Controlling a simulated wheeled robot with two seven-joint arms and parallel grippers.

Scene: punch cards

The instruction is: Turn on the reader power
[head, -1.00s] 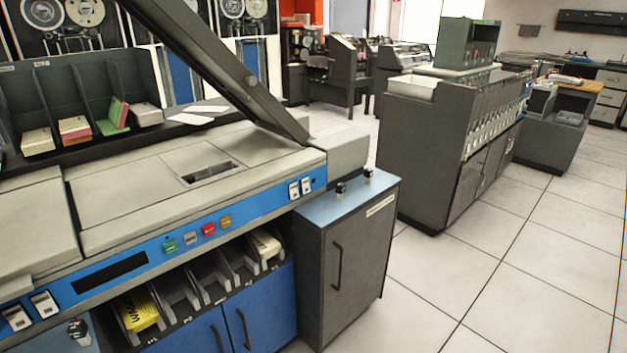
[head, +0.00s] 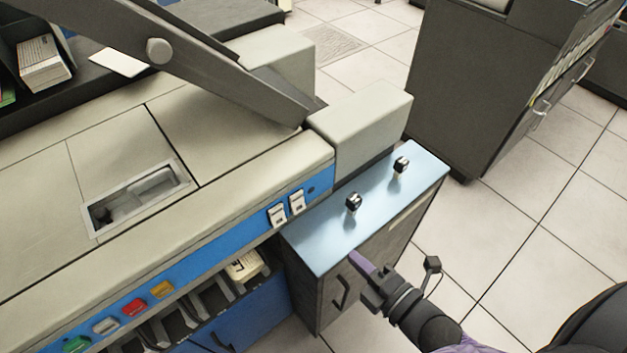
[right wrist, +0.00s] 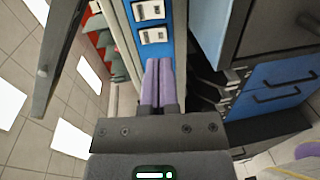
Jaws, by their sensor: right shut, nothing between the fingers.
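The card reader (head: 240,195) has a blue front panel. Two white rocker switches (head: 286,208) sit side by side near its right end; their labels are too small to read. My right gripper (head: 358,262), with purple fingers, is shut and empty, in front of the pale-blue-topped side cabinet (head: 320,245), right of and below the switches and apart from them. In the right wrist view, the shut fingers (right wrist: 160,63) point toward the blue panel, with the two switches (right wrist: 151,22) just beyond the tips. My left gripper is not in view.
Green, white, red and orange buttons (head: 133,307) line the panel further left. Two small dark-topped items (head: 354,202) stand on the cabinet top. A raised dark lid arm (head: 200,65) slants over the reader. Card slots (head: 205,303) lie under the panel.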

